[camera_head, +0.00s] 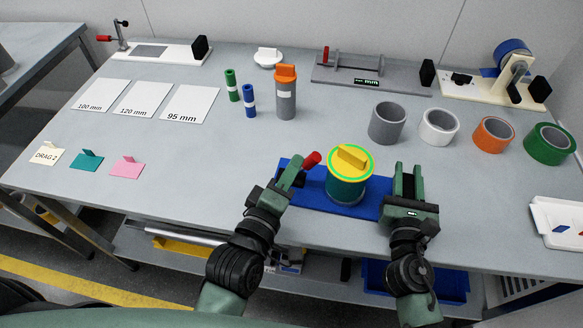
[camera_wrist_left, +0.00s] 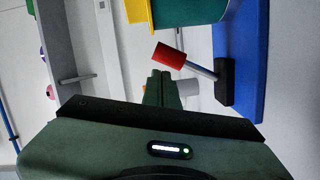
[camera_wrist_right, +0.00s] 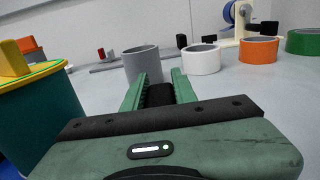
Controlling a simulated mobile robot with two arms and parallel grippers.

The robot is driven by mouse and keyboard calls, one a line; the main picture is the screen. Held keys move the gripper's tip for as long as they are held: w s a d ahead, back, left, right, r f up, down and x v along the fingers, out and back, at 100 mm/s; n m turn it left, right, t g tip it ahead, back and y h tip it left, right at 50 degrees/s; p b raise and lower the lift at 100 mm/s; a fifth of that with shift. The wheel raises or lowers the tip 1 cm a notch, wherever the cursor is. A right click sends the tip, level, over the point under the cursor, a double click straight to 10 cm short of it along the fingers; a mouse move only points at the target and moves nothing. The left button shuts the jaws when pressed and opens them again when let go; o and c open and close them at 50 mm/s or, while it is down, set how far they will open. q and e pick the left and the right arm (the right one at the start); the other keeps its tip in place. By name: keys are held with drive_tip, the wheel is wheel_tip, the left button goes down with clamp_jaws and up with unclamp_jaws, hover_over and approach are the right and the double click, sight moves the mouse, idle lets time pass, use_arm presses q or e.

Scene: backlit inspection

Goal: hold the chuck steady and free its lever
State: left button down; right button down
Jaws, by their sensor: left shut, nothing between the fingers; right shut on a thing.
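The chuck has a blue base (camera_head: 318,199) near the table's front edge. A teal cylinder (camera_head: 345,190) with a green-ringed yellow top (camera_head: 352,157) stands on it. The lever's red knob (camera_head: 312,160) is at the left of the cylinder. In the left wrist view the red knob (camera_wrist_left: 168,57) sits on a grey rod slanting from a black block (camera_wrist_left: 223,82) on the blue base. My left gripper (camera_head: 294,170) is shut and empty, close beside the lever. My right gripper (camera_head: 408,178) is shut on a black part (camera_wrist_right: 160,95) at the base's right end; the fingers partly hide it.
Grey (camera_head: 388,123), white (camera_head: 439,127), orange (camera_head: 493,134) and green (camera_head: 550,144) rings stand to the right. A grey canister (camera_head: 285,100) and two small cylinders stand behind. Cards (camera_head: 190,104) and coloured tags (camera_head: 127,167) lie left. A white tray (camera_head: 556,222) is far right.

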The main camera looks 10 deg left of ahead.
drive_tip(key=shift+s+f, duration=0.1)
drive_tip(key=shift+f, duration=0.2)
use_arm(q)
drive_tip(key=v, duration=1)
drive_tip(key=shift+r, duration=0.2)
use_arm(e)
drive_tip(key=c, duration=1.1)
unclamp_jaws()
use_arm(q)
drive_tip(key=shift+d, duration=0.1)
use_arm(e)
drive_tip(key=shift+o, duration=0.3)
drive_tip(key=shift+r, duration=0.1)
